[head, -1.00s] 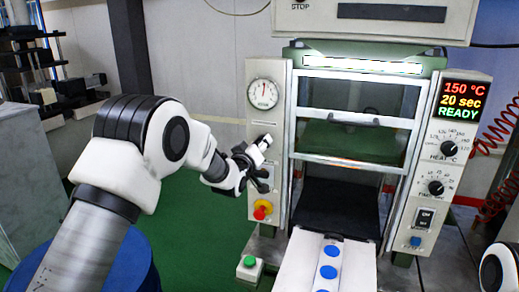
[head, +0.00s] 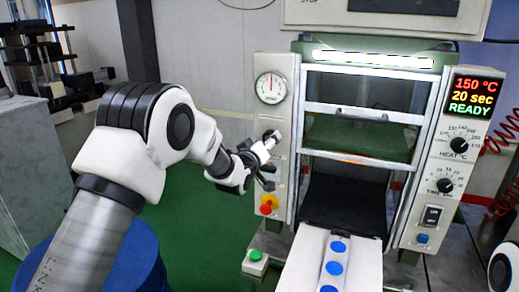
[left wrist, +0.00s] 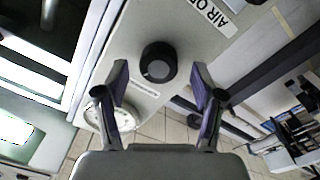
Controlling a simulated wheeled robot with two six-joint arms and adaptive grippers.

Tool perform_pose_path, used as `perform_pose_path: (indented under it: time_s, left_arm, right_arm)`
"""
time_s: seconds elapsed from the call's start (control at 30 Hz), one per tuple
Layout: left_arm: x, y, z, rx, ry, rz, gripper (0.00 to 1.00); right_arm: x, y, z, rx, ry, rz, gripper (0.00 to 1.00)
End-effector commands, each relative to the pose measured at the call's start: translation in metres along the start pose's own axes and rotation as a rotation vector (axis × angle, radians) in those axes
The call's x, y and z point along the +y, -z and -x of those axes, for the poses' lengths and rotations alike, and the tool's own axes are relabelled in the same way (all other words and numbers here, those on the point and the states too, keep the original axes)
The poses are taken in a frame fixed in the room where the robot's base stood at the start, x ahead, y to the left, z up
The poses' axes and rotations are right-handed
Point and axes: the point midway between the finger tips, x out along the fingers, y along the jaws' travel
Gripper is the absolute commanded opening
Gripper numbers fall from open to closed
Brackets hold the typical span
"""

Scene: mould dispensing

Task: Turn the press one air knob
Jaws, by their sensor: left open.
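The press (head: 340,58) stands in the middle of the head view, with a pale panel on its left side. The black air knob (head: 271,135) is on that panel, below the round gauge (head: 270,88). In the left wrist view the knob (left wrist: 158,62) lies just ahead of and between the fingertips, near a label reading "AIR O". My left gripper (head: 268,155) is at the panel by the knob, and in the left wrist view (left wrist: 160,80) its fingers are open on either side, with nothing held. My right gripper does not show.
A red and yellow button (head: 267,206) sits lower on the panel. A green button box (head: 255,262) stands below. A white strip with blue discs (head: 335,262) lies in front of the press. A blue drum (head: 140,262) is under my left arm.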

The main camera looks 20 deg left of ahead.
Motion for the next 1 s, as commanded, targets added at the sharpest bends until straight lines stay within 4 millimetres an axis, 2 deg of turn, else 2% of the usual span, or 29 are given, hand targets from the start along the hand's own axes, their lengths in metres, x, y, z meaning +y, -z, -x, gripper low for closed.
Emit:
perform_pose_path:
  time_s: [0.3, 0.4, 0.57, 0.93, 1.0]
  left_arm:
    - [0.000, -0.001, 0.079, -0.003, 0.002, 0.001, 0.68]
    - [-0.001, -0.001, 0.096, -0.003, 0.002, 0.000, 0.68]
    - [0.000, -0.001, 0.106, -0.002, 0.001, 0.000, 0.68]
    - [-0.001, -0.001, 0.105, -0.003, 0.001, 0.000, 0.68]
    - [-0.005, -0.009, 0.106, -0.014, 0.008, 0.001, 0.68]
  right_arm:
    - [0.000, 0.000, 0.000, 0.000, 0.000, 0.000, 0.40]
    - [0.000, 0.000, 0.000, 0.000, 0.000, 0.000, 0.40]
    - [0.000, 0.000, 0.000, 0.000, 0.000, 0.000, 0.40]
    - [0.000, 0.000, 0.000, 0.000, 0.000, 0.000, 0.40]
    - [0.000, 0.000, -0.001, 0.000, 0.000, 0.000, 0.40]
